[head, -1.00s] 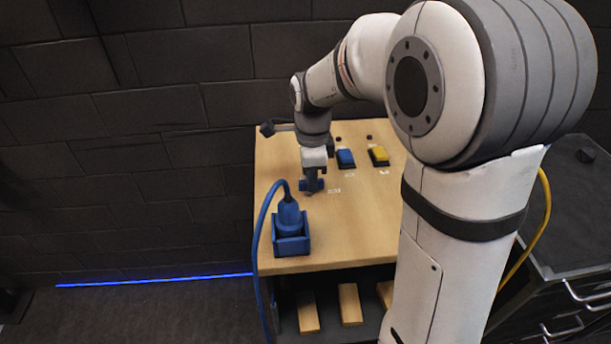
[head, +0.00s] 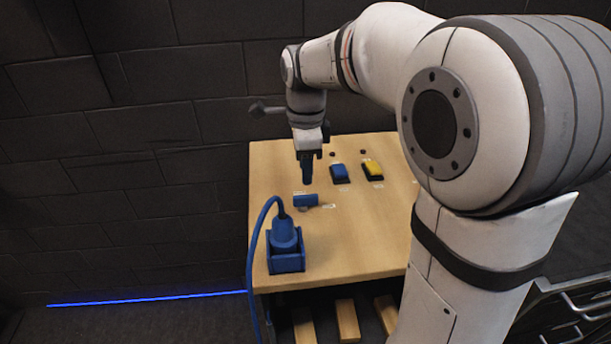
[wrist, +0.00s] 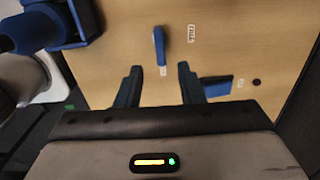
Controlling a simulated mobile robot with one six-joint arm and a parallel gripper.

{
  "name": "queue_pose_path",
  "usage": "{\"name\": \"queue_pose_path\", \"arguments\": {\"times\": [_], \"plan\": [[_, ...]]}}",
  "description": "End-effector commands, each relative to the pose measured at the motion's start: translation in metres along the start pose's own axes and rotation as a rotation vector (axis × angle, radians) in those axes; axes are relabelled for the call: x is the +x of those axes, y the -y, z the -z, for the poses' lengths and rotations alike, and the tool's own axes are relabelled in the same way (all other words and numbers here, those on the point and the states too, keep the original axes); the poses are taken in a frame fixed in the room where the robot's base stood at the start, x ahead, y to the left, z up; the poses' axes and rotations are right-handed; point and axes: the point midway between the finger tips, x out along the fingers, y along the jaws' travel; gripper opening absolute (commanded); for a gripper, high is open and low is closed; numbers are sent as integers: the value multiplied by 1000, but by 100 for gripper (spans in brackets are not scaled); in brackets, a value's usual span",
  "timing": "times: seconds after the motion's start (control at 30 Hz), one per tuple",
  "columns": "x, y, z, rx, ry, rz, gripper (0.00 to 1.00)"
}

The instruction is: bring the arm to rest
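My gripper (head: 307,181) hangs above the wooden table, pointing down, at the end of my bent arm. In the wrist view its two dark blue fingers stand apart with nothing between them (wrist: 160,80). A small blue piece (head: 305,200) lies on the table just below the gripper, apart from it. It also shows in the wrist view (wrist: 159,46), beyond the fingertips. A blue button (head: 340,173) and a yellow button (head: 373,169) sit to the right of the gripper. The blue button is partly behind the right finger in the wrist view (wrist: 218,87).
A blue holder (head: 286,263) with a blue plug (head: 285,236) and cable stands at the table's front left. The wooden table (head: 350,235) is clear at front right. A dark brick wall (head: 150,130) is behind. A dark cabinet with handles stands at lower right.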

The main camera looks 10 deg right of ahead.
Motion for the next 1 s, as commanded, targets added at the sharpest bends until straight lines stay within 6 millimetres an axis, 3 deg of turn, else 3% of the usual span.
{"name": "queue_pose_path", "arguments": {"times": [0.43,0.57,0.67,1.0], "plan": [[-2,0,0,-3,0,1,35],[-4,-9,6,-73,2,13,35],[-6,-27,17,-219,2,38,35],[5,-115,59,-969,-65,147,35]]}}
